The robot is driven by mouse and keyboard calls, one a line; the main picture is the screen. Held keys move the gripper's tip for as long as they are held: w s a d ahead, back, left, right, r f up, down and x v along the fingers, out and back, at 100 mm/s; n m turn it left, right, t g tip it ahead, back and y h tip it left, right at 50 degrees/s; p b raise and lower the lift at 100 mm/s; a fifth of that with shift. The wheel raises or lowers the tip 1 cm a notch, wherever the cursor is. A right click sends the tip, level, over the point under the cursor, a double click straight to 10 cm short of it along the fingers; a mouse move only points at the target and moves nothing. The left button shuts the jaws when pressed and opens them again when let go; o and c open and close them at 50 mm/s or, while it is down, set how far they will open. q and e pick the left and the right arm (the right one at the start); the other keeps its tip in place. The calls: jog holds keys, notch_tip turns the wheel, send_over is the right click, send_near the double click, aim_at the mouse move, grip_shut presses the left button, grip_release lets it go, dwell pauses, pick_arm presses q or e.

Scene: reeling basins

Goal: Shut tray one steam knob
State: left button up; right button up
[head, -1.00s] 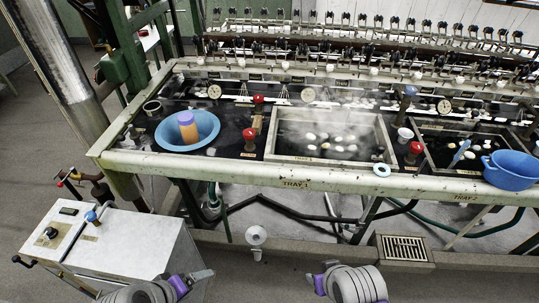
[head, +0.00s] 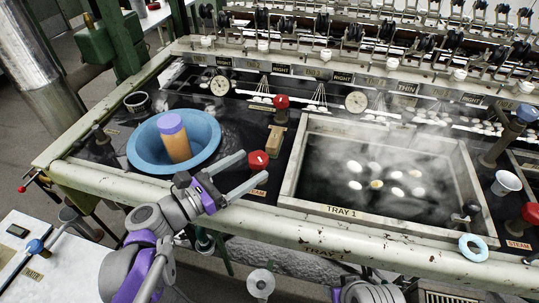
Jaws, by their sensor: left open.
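The tray one steam knob, a red knob (head: 258,161), stands on the dark deck left of tray 1, above a small STEAM label (head: 258,193). My left gripper (head: 254,168) is open, its two grey fingers reaching from the left toward this knob. The fingertips overlap the knob's edges in the picture; I cannot tell whether they touch it. Tray 1 (head: 342,211) is a steaming, pale-rimmed basin with several white cocoons in dark water. Only part of my right arm shows at the bottom edge; its gripper is not visible.
A blue bowl (head: 144,149) holding an orange and purple cylinder (head: 176,140) stands just left of my left gripper. Another red knob (head: 282,102) stands farther back, and one (head: 531,212) at the right.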

aim_at(266, 155)
pick_arm(q)
jog(key=b+x, duration=0.1)
jog(key=x, duration=0.6)
jog(key=shift+a, duration=0.1)
jog(key=shift+f, duration=0.1)
grip_shut()
jog(key=shift+m+g+h, duration=0.3)
jog(key=shift+m+g, duration=0.1)
jog(key=shift+g, duration=0.1)
jog(key=m+g+h, duration=0.1)
jog(key=m+g+h+p, duration=0.1)
jog(key=g, duration=0.1)
jog(key=shift+s+m+g, duration=0.3)
jog(key=shift+s+d+m+g+h+p, duration=0.1)
jog(key=shift+s+m+g+h+p, duration=0.1)
jog(key=shift+m+g, duration=0.8)
jog(key=shift+s+d+m+g+h+p, duration=0.2)
jog(key=shift+m+g, duration=0.35)
jog(key=shift+g, duration=0.85)
jog(key=shift+s+a+m+g+h+p, duration=0.1)
jog(key=shift+s+m+g, duration=0.15)
jog(key=shift+m+g, duration=0.75)
jog(key=shift+g, duration=0.3)
